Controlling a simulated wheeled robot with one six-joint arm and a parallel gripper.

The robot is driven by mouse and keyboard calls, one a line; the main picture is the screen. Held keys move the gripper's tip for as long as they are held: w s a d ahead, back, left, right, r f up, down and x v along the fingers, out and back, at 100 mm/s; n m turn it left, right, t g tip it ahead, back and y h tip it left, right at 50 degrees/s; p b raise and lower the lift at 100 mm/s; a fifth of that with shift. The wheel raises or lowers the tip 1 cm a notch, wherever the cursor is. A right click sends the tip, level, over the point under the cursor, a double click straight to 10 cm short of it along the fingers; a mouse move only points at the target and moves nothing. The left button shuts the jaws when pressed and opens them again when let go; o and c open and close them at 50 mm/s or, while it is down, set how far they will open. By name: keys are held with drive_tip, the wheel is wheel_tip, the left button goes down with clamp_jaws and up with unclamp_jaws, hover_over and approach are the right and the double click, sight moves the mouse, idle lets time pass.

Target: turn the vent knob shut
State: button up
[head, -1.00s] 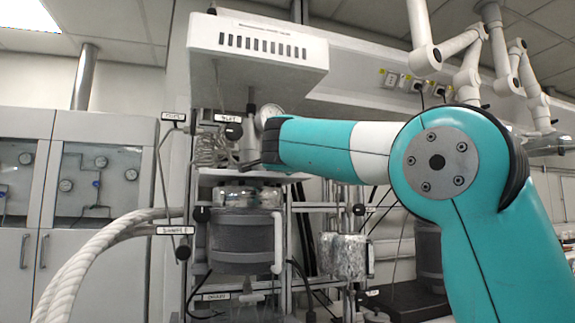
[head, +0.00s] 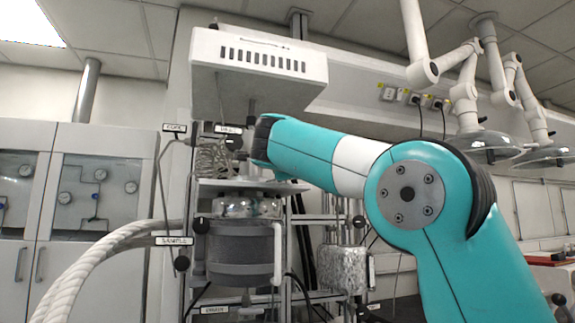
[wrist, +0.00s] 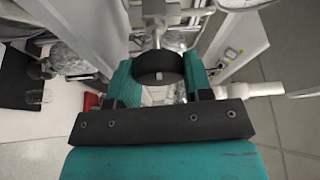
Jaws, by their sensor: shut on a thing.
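The vent knob (wrist: 158,67), a dark round knob with a small pale spot on its face, sits between my gripper's teal fingers in the wrist view. A metal stem (wrist: 157,38) runs behind it. My gripper (wrist: 158,77) is shut on the knob, with one finger at each side. In the head view my teal arm reaches left to the upper part of the reactor rig, and its dark wrist hides the gripper and the knob there. The knob's turn angle cannot be told.
A grey reactor vessel (head: 240,248) stands below a shelf, with coiled tubing (head: 214,158) above it. A white overhead housing (head: 258,68) hangs close over the arm. A thick white hose (head: 85,265) curves at left. A foil-wrapped vessel (head: 343,268) stands right of the reactor.

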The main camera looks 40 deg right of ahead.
drive_tip(key=o, duration=0.9)
drive_tip(key=b+v, duration=0.4)
drive_tip(key=v, duration=1.3)
drive_tip(key=shift+a, duration=0.15)
drive_tip(key=shift+s, duration=0.1)
